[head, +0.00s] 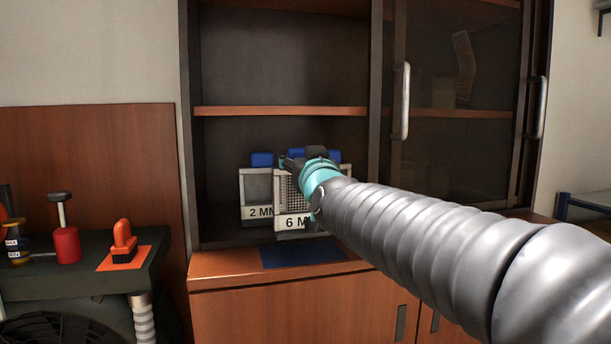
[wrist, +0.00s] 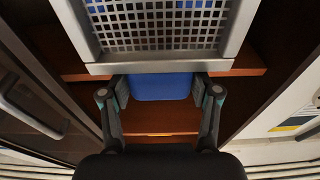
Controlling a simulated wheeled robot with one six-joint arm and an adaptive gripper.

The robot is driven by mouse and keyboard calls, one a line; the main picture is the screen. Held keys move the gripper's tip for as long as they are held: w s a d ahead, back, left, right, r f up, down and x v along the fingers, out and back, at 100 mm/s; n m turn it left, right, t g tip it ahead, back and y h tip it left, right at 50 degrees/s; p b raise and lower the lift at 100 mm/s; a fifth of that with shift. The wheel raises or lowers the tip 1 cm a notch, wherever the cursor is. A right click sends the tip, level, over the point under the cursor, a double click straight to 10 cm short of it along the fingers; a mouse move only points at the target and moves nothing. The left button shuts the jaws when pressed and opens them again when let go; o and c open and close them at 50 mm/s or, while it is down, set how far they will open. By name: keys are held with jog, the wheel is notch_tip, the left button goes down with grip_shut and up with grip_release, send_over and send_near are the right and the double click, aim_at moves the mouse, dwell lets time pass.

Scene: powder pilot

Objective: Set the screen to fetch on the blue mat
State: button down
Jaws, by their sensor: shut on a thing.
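A grey-framed screen labelled "6 M…" (head: 291,221) is upright in the open cabinet bay, in front of the others; my arm hides the rest of its label. My gripper (head: 303,163) is at its top. In the wrist view my gripper (wrist: 160,94) is shut on the screen's blue handle (wrist: 160,88), with the mesh (wrist: 160,25) beyond. The blue mat (head: 302,252) lies flat on the ledge below and in front of the screen. I cannot tell whether the screen's foot touches the shelf. A "2 MM" screen (head: 257,212) stands to its left.
Another screen (head: 346,170) shows partly behind my arm. A glass door with a handle (head: 404,100) borders the bay on the right. At left, a bench (head: 80,282) holds a red plunger-like tool (head: 66,244) and an orange object (head: 123,240). The mat's visible surface is clear.

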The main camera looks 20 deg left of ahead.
jog(key=shift+f+b, duration=0.55)
jog(key=shift+f, duration=1.45)
jog(key=shift+f, duration=0.15)
jog(key=shift+c, duration=1.3)
grip_release()
jog(key=v, duration=1.2)
jog(key=shift+b, duration=0.4)
